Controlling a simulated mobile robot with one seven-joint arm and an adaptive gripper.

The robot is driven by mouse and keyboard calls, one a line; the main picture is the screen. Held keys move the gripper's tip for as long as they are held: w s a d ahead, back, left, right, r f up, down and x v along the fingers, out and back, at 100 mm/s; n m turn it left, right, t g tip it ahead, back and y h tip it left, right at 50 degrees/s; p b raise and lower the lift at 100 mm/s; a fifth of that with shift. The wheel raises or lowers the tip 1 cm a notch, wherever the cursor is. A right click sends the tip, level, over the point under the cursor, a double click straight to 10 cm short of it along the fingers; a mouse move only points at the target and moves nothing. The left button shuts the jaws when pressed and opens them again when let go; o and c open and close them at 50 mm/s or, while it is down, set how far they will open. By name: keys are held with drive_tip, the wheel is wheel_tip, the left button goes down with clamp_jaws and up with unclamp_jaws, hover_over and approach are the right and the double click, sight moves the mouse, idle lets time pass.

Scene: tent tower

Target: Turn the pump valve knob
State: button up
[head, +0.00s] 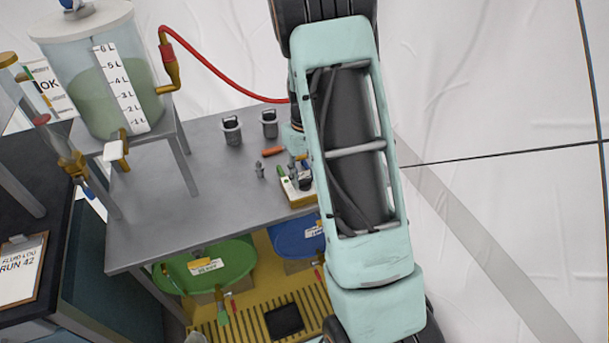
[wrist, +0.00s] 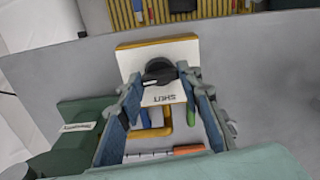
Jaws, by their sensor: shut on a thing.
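The black pump valve knob (wrist: 159,71) is in the upper middle of the wrist view, in front of a white block with a yellow edge (wrist: 168,52). A white plate marked SHUT (wrist: 165,96) lies just below it, its lettering upside down. My gripper (wrist: 160,80) has one finger on each side of the knob and is shut on it. In the head view my arm hides most of the gripper and the knob.
A grey table (head: 155,215) holds two dark-lidded cups (head: 232,131). A tank of green liquid (head: 105,85) stands on a raised stand, with a red hose (head: 215,76) running towards my arm. Below are a green drum (head: 205,268) and a blue drum (head: 295,238). Right of my arm is clear.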

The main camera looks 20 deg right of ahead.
sight(304, 179)
drive_tip(key=m, duration=0.4)
drive_tip(key=shift+m, duration=0.3)
drive_tip(key=shift+m+p, duration=0.3)
drive_tip(key=shift+m, duration=2)
drive_tip(key=o, duration=1.2)
drive_tip(key=shift+c, duration=0.2)
wheel_tip(304, 179, up, 12)
